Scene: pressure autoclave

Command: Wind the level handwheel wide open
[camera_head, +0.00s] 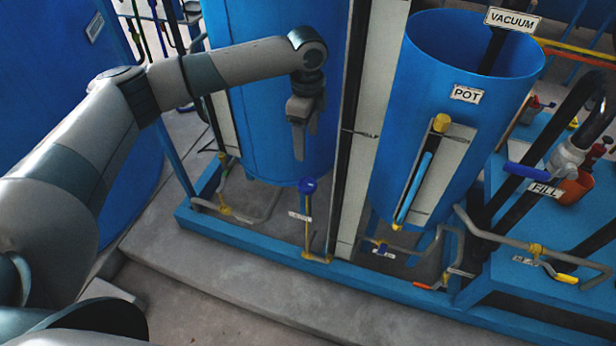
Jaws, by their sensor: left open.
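A small round blue handwheel (307,186) tops a thin yellow stem low in front of the left blue tank. A small white tag (299,216) is beside the stem, its writing too small to read, so I cannot confirm that this is the level handwheel. My left gripper (300,150) points down in front of the left tank. It appears above the handwheel in the picture, apart from it, with open jaws and nothing seen between them. My right gripper is out of view.
The left blue tank (270,110) is behind my left gripper. A pale post (372,110) stands right of the handwheel, then the blue POT tank (405,110) with a sight gauge (420,180). Pipes and valves run along the blue base frame (250,238). The concrete step (200,275) in front is clear.

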